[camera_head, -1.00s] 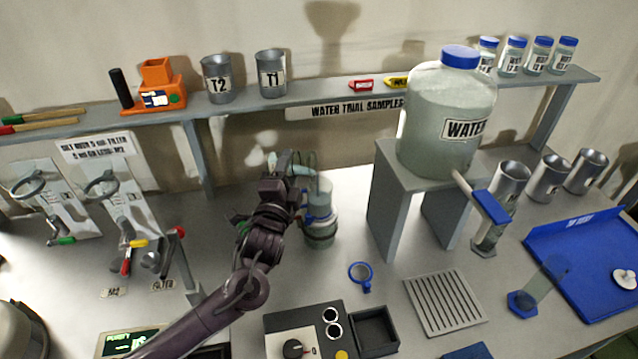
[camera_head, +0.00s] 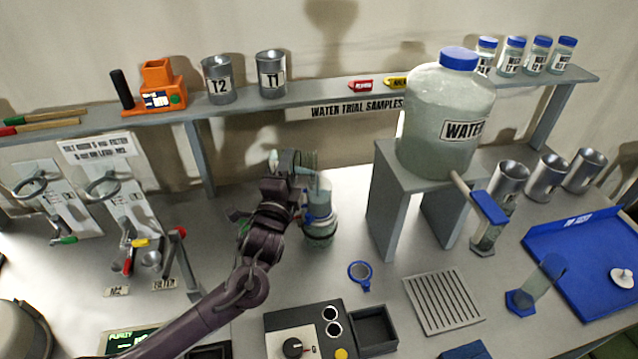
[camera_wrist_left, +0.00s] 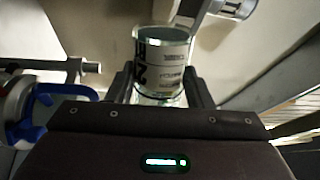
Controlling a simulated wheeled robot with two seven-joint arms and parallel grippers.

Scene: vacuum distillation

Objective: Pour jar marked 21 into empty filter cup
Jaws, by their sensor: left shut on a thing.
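My left gripper (camera_wrist_left: 160,88) is shut on a clear glass jar (camera_wrist_left: 162,65) with a white label. The label's print is turned sideways and partly hidden, and only a large "2" can be made out. In the head view, my left gripper (camera_head: 298,185) is over the middle of the bench, and its wrist hides much of the jar. A glass filter flask (camera_head: 319,224) with a blue band stands just below and right of the gripper. A clear cup (camera_head: 322,190) is on top of it, partly hidden. I cannot tell whether jar and cup touch. My right gripper is out of view.
A large water jug (camera_head: 440,110) stands on a grey stand (camera_head: 391,205) to the right. A blue-rimmed ring (camera_head: 360,273), a control box (camera_head: 300,325) and a slotted plate (camera_head: 445,302) are in front. The shelf (camera_head: 330,92) runs behind.

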